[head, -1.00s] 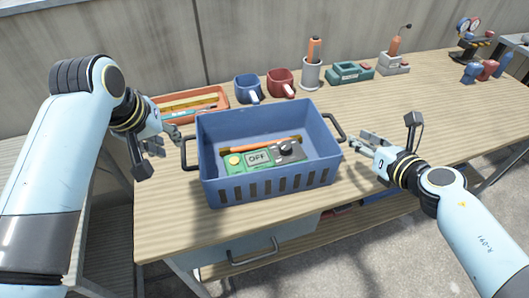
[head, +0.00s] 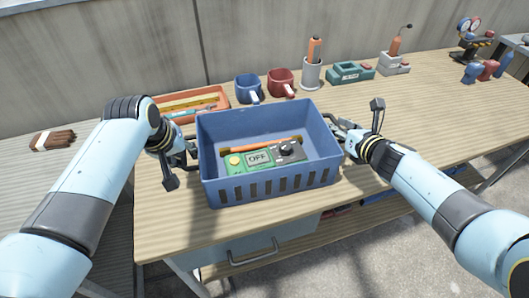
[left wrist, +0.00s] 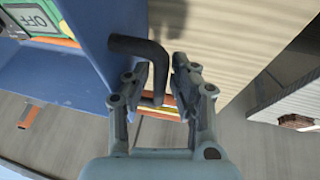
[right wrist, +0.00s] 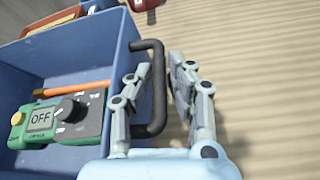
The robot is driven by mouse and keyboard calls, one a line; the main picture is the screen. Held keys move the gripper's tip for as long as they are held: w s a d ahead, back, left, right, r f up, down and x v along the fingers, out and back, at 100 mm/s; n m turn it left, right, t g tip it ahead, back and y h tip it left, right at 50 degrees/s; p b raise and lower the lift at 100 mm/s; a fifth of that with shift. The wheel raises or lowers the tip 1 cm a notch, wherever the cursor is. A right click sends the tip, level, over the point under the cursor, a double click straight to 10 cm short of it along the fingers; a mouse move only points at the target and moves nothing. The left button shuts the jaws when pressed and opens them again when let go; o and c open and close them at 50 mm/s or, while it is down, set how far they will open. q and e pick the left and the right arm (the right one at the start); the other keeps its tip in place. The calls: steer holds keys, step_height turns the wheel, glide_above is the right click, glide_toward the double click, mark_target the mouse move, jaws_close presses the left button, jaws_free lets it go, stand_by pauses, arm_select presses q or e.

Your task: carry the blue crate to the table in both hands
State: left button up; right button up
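The blue crate (head: 268,188) sits upright on the wooden table (head: 400,130). Inside lie a green device marked OFF (head: 258,158), with a dark knob at one end, and an orange stick (head: 275,140). My left gripper (head: 185,150) is at the crate's left handle. In the left wrist view its open fingers (left wrist: 157,75) stand on either side of the black handle (left wrist: 140,46). My right gripper (head: 345,130) is at the right handle. In the right wrist view its open fingers (right wrist: 157,80) straddle the black handle (right wrist: 158,90). Neither is closed on it.
A brown bundle (head: 53,140) lies on the left surface.

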arm_select(q)
jaws_close()
arm_select(e)
jaws_close()
arm_select(q)
steer(key=shift+r, duration=0.15)
arm_select(e)
steer(key=shift+w+r, duration=0.1)
steer(key=shift+r, duration=0.1)
